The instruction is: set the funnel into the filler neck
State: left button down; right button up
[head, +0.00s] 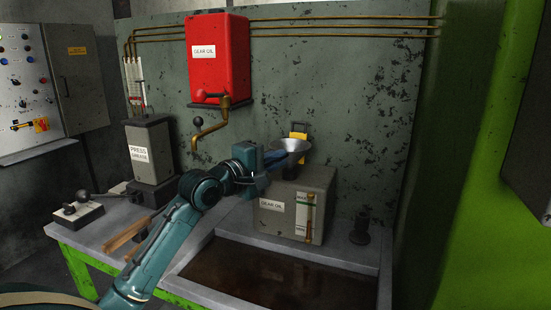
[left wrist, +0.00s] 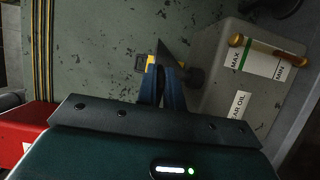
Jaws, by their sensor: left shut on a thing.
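My left gripper (head: 277,157) is shut on the grey metal funnel (head: 291,146), wide mouth up, above the top of the gear oil box (head: 318,180). In the left wrist view, the blue fingers (left wrist: 163,88) close around the funnel, and its dark edge (left wrist: 166,52) shows beyond them. A short dark stub, likely the filler neck (left wrist: 194,76), stands out from the box top beside the fingers. In the head view the gripper and funnel hide the neck. I cannot tell whether the spout is inside it. My right gripper is not in view.
A yellow-and-black item (head: 299,130) is behind the funnel. A grease unit (head: 150,150) stands left, a dark post (head: 360,230) right, and a dark oily tray (head: 270,275) in front.

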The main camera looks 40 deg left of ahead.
pick_arm(q)
jog(key=shift+f, duration=0.35)
jog(key=c, duration=1.5)
grip_release()
jog(key=shift+o, duration=0.2)
jog(key=s+a+b, duration=0.1)
jog(key=s+a, duration=0.1)
jog(key=s, duration=1.1)
jog(key=shift+b, duration=0.4)
